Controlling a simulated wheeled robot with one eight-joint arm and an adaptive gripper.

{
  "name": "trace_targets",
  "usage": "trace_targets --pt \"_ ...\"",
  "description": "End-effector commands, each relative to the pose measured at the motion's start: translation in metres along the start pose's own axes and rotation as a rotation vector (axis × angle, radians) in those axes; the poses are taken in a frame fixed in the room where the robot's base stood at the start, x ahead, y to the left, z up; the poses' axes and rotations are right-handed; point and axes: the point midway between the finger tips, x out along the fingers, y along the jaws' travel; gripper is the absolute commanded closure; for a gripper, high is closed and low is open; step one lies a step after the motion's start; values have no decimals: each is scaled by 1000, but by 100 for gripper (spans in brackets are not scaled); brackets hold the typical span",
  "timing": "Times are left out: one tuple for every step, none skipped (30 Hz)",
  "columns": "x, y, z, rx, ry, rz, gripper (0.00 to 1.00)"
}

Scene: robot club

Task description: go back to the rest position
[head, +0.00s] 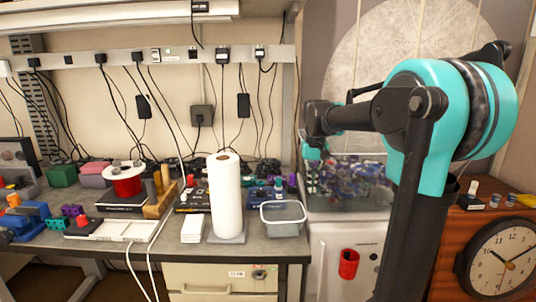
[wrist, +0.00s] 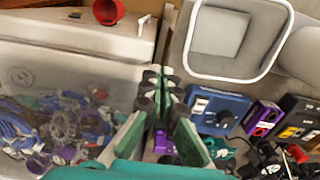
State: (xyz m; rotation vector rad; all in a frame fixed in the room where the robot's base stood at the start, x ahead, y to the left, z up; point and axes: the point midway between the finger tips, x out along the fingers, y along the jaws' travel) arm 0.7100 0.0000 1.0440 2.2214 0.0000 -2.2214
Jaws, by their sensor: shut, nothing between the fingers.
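My gripper (wrist: 160,88) is shut and empty in the wrist view, its green-sided fingers close together at the middle of the picture. In the head view my gripper (head: 312,160) is small and partly hidden by my own arm. It hangs near the left edge of the clear bin of tangled parts (head: 350,205). My arm is bent, with its teal joint at the right. The same bin shows at the left of the wrist view (wrist: 105,72).
A grey open container (head: 283,217) and a paper towel roll (head: 224,195) stand on the bench to the left. A red cup (head: 348,264) is on the white cabinet's front. A wall clock (head: 500,258) is at the lower right. Blue and purple boxes (wrist: 218,108) lie right of the fingers.

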Motion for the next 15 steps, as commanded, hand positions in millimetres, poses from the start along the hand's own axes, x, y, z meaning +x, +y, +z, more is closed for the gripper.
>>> trace_targets --pt "2 0 2 0 3 0 100" --pt "5 1 4 0 9 -1 100" --pt "9 2 7 0 15 -1 100" --pt "12 3 10 1 19 -2 100" --pt "15 4 12 1 24 -2 100" --pt "19 5 15 1 31 -3 100" --pt "22 6 18 1 36 -3 100" --pt "26 6 20 1 42 -4 100" --pt "30 8 25 1 50 -4 100" --pt "34 8 28 1 55 -5 100" --pt "38 10 31 2 63 -5 100" --pt "44 11 36 2 73 -6 100" --pt "49 12 41 2 81 -6 100" --pt "54 13 45 2 89 -7 100" --pt "62 15 52 1 103 -7 100"
